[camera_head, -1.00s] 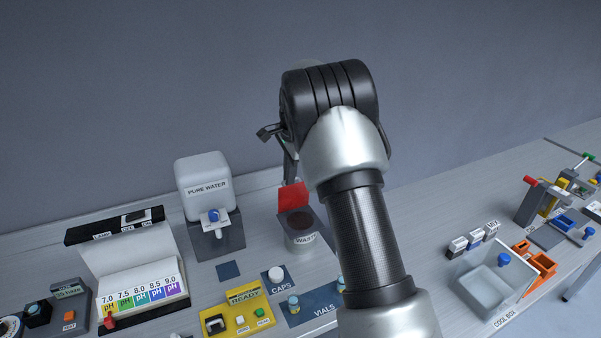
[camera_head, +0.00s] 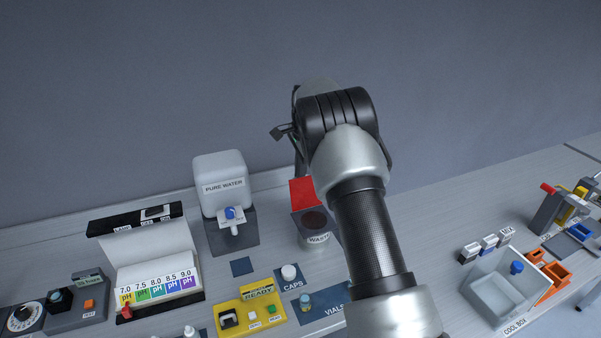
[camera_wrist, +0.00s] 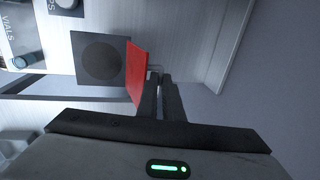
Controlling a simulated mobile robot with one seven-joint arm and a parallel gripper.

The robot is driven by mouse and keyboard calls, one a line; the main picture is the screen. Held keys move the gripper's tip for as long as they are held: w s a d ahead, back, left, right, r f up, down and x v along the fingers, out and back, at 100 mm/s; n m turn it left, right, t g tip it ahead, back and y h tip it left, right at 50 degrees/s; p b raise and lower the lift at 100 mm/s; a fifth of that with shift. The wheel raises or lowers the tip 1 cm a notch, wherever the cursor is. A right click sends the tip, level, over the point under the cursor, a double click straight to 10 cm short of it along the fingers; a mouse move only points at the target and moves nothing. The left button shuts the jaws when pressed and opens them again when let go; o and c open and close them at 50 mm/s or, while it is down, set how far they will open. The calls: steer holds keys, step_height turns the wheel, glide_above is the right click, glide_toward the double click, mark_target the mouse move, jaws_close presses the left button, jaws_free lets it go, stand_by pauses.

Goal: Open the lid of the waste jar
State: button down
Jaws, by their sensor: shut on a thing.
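The waste jar (camera_head: 314,239) is a pale, labelled jar under a dark grey square top, left of my arm in the head view. Its red lid (camera_head: 301,191) stands raised at the back edge, and the dark round mouth (camera_head: 314,219) shows uncovered. In the wrist view the lid (camera_wrist: 137,74) is seen nearly edge-on beside the dark square top (camera_wrist: 88,60). My gripper (camera_wrist: 161,82) is shut at a small tab on the lid's outer face. The exact contact is partly hidden by the fingers. My arm hides most of the gripper in the head view.
The pure water dispenser (camera_head: 222,185) stands left of the jar. A caps and vials mat (camera_head: 318,312) and a yellow device (camera_head: 250,310) lie in front. The wall rises close behind the jar.

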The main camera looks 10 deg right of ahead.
mark_target(304, 184)
steer(key=c, duration=1.9)
jaws_free()
steer(key=shift+w+f, duration=0.1)
steer(key=shift+w, duration=0.1)
steer(key=s+r, duration=0.1)
steer(key=r, duration=0.7)
steer(key=s+r, duration=0.2)
steer(key=r, duration=0.7)
steer(key=shift+s+d+r+b, duration=0.15)
steer(key=shift+s+d+b, duration=0.1)
steer(key=shift+d+b, duration=0.1)
steer(key=shift+c, duration=0.5)
